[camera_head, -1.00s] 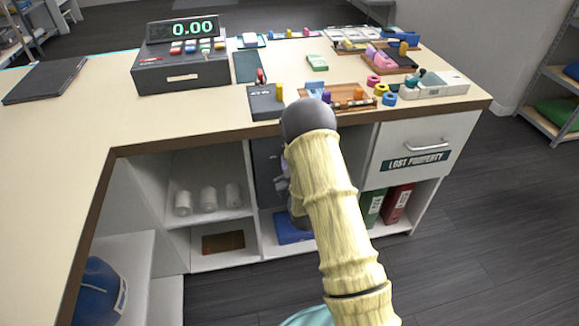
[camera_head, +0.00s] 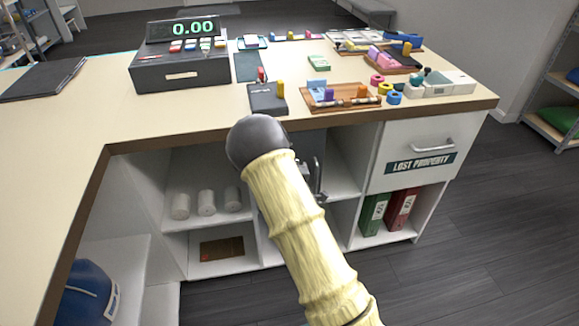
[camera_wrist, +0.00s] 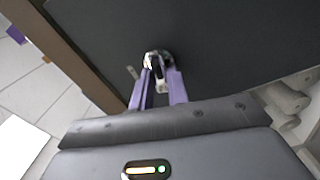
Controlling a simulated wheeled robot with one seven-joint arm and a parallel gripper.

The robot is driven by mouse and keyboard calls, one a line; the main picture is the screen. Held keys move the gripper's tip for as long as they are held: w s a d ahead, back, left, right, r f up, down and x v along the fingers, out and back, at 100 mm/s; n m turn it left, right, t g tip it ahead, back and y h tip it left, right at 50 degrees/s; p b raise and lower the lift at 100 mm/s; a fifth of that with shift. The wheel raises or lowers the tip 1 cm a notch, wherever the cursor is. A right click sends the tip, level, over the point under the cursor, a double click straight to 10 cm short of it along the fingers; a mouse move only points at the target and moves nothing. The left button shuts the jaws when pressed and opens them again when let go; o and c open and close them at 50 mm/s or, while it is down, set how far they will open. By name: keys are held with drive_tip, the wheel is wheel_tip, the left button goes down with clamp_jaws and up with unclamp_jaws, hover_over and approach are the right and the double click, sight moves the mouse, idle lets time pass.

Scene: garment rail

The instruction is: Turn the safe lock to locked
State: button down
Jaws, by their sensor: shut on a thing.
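The safe shows in the wrist view as a broad dark grey door (camera_wrist: 225,42). A small silver lock knob (camera_wrist: 156,57) stands out from it. My gripper (camera_wrist: 160,76) reaches the knob with its two purple fingers, one on each side, and is shut on it. A small pale mark lies on the door just left of the knob. In the head view the safe (camera_head: 309,143) sits in a compartment under the counter, mostly hidden behind my arm. The knob's exact angle is hard to tell.
The counter (camera_head: 75,118) carries a cash register (camera_head: 180,70), trays and small coloured items. Left of the safe are shelves with white rolls (camera_head: 206,202). To the right are binders (camera_head: 388,210) and a lost property drawer (camera_head: 425,150). Open floor lies in front.

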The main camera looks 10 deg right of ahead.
drive_tip(key=shift+n, duration=1.3)
drive_tip(key=c, duration=1.4)
unclamp_jaws()
drive_tip(key=shift+w, duration=0.15)
drive_tip(key=shift+o, duration=0.2)
drive_tip(key=shift+f, duration=0.1)
drive_tip(key=s+p, duration=1)
drive_tip(key=s, duration=0.7)
drive_tip(key=shift+s, duration=0.2)
